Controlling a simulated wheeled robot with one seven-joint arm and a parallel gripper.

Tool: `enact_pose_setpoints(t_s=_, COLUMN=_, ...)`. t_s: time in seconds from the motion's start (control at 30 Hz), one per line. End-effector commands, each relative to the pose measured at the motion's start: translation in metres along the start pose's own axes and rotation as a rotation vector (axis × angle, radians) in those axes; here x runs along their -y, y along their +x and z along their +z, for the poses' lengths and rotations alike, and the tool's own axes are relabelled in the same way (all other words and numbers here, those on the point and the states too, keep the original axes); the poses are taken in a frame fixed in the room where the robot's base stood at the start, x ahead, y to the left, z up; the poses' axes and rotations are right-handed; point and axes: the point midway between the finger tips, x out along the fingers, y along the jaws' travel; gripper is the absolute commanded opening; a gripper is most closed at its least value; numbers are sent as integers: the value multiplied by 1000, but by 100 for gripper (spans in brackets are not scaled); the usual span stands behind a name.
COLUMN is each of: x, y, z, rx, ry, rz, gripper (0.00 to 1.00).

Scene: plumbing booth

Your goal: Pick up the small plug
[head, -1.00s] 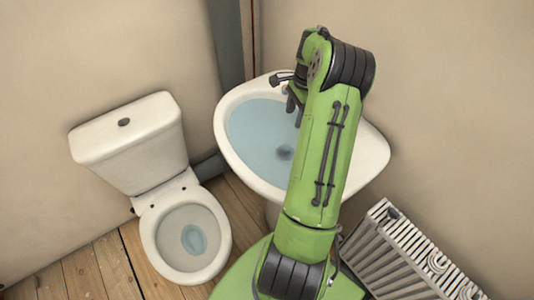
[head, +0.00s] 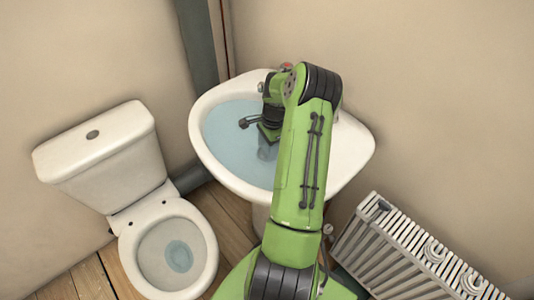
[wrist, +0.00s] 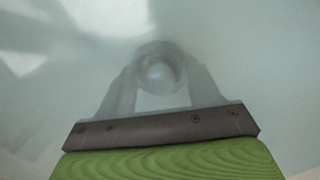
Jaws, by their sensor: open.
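The sink (head: 347,150) holds bluish water. My gripper (head: 267,150) reaches down into this water near the bottom of the basin, and it hides the dark spot there in the head view. In the wrist view, the two open fingers of my gripper (wrist: 161,82) look hazy through the water. A small round thing, seemingly the plug (wrist: 160,68), shows between and just beyond the fingertips. It has a pale centre and a darker rim. Whether the fingers touch it cannot be told.
The sink's white rim surrounds my gripper. A toilet (head: 105,165) with its bowl open stands to the left. A white radiator (head: 400,255) is at the lower right. A grey pipe (head: 197,45) runs up the wall behind. Wooden floor (head: 230,222) shows between toilet and sink.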

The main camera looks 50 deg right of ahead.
Motion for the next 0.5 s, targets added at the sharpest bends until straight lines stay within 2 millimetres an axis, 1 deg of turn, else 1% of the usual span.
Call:
enact_pose_setpoints(t_s=0.03, x=0, y=-1, z=0, rx=0, ry=0, rz=0, gripper=62)
enact_pose_setpoints(t_s=0.07, x=0, y=-1, z=0, rx=0, ry=0, rz=0, gripper=57)
enact_pose_setpoints(t_s=0.43, x=0, y=-1, z=0, rx=0, ry=-1, rz=0, gripper=1)
enact_pose_setpoints(t_s=0.5, x=0, y=-2, z=0, rx=0, ry=-1, rz=0, gripper=0)
